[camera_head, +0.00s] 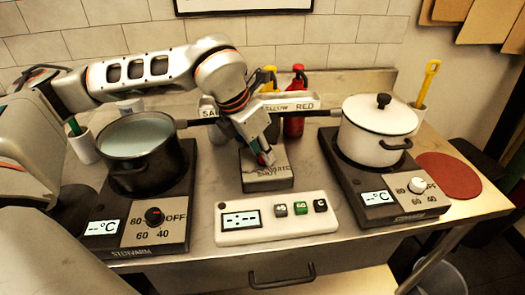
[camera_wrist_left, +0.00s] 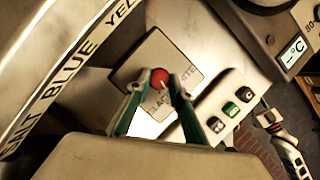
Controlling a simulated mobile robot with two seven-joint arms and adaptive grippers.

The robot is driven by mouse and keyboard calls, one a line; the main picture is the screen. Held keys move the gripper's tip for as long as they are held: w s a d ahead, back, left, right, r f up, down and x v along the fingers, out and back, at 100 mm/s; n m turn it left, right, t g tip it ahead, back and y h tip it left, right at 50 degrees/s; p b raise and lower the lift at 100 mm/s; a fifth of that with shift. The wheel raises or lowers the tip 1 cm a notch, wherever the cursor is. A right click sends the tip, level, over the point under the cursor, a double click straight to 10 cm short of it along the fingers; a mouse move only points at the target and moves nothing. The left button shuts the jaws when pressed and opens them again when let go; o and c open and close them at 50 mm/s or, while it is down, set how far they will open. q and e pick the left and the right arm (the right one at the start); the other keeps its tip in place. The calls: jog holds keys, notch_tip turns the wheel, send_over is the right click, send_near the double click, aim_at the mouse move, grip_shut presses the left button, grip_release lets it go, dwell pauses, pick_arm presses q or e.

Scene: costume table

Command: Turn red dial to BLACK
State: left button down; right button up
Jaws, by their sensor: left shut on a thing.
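The red dial (camera_wrist_left: 160,77) sits on a grey box in the left wrist view, with a small light pointer mark on its face. The box (camera_head: 267,183) stands mid-table in the head view. Labels reading BLACK (camera_wrist_left: 158,103) and WHITE (camera_wrist_left: 186,75) are printed beside the dial, partly covered by my fingers. My left gripper (camera_wrist_left: 155,88) is shut on the red dial, a finger on either side. In the head view, my left gripper (camera_head: 265,157) comes down onto the box and largely hides the dial. My right gripper is not in view.
A black pot (camera_head: 142,178) on a hotplate stands left of the box and a white pot (camera_head: 372,142) on another stands right. A white button panel (camera_head: 290,228) lies in front. A labelled rack (camera_head: 288,106) with bottles is behind. A red round mat (camera_head: 447,176) lies far right.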

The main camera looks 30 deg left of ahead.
pick_arm(q)
jog(key=m+h, duration=0.1)
jog(key=m, duration=0.2)
jog(key=shift+w+a+g, duration=0.1)
jog(key=shift+a+g, duration=0.05)
jog(key=shift+g, duration=0.15)
jog(key=shift+m+g+h+p, duration=0.45)
jog(key=shift+m+p, duration=0.25)
jog(key=shift+m, duration=0.8)
jog(key=c, duration=1.8)
grip_release()
jog(key=shift+r, duration=0.1)
jog(key=v, duration=1.1)
jog(key=shift+a+r, duration=0.2)
jog(key=shift+r, duration=0.15)
